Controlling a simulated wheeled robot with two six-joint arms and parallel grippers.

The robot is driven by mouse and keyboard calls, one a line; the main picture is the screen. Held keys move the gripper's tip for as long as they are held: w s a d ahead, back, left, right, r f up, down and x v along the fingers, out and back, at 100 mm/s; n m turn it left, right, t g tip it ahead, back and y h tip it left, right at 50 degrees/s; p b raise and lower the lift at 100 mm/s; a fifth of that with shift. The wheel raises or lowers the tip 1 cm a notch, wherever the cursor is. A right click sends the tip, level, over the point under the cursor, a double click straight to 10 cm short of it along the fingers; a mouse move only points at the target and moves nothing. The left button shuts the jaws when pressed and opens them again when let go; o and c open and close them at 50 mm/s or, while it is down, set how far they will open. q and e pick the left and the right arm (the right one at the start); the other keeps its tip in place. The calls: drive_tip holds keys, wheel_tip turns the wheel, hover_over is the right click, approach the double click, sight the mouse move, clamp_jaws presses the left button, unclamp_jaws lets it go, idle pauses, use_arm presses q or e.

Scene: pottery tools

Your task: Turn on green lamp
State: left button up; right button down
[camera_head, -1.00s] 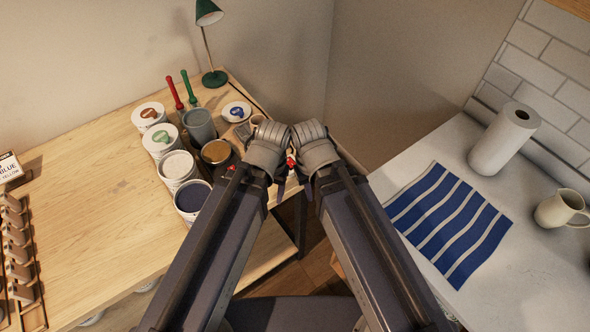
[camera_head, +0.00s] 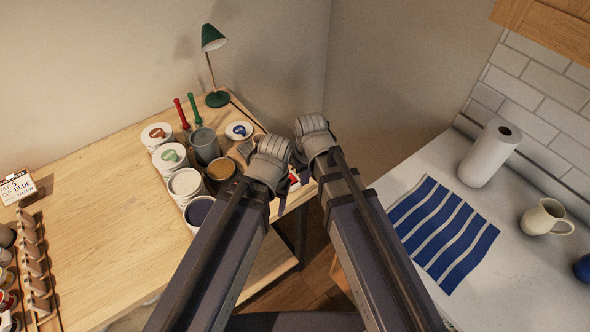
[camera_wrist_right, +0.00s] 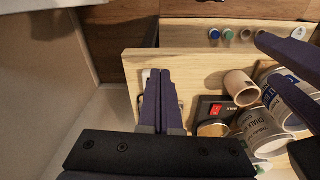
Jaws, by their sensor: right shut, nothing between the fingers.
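The green lamp (camera_head: 213,38) stands at the back corner of the wooden table on a thin stem and round green base. I see no glow from its shade. A dark box with a red switch (camera_wrist_right: 215,110) lies near the table edge in the right wrist view. My right gripper (camera_wrist_right: 163,103) is shut and empty, its fingers left of that switch and apart from it in the picture. In the head view, my right wrist hides its fingertips. My left arm's wrist (camera_head: 270,162) is beside it over the table's right side; its fingers are hidden.
Paint tubs (camera_head: 186,184), a grey cup (camera_head: 205,146) and red and green-handled tools crowd the table left of my arms. A clay-coloured cup (camera_wrist_right: 241,87) stands close to the switch box. A white counter (camera_head: 400,178) with a striped cloth (camera_head: 443,232) is at the right.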

wheel_tip(320, 180, up, 5)
drive_tip(key=n+t+y+p, duration=0.1)
drive_tip(key=p, duration=0.2)
hover_over(293, 180)
drive_tip(key=s+d, duration=0.2)
drive_tip(key=shift+a, duration=0.2)
drive_tip(key=shift+f, duration=0.2)
drive_tip(key=b+x, duration=0.8)
drive_tip(key=s+b+x, duration=0.1)
drive_tip(key=b+x, duration=0.3)
drive_tip(key=x, duration=0.1)
drive_tip(key=shift+d+f+b, duration=0.1)
drive_tip(key=shift+d+b, duration=0.1)
drive_tip(key=shift+b, duration=0.2)
drive_tip(key=shift+f+b, duration=0.3)
drive_tip(key=shift+b, duration=0.05)
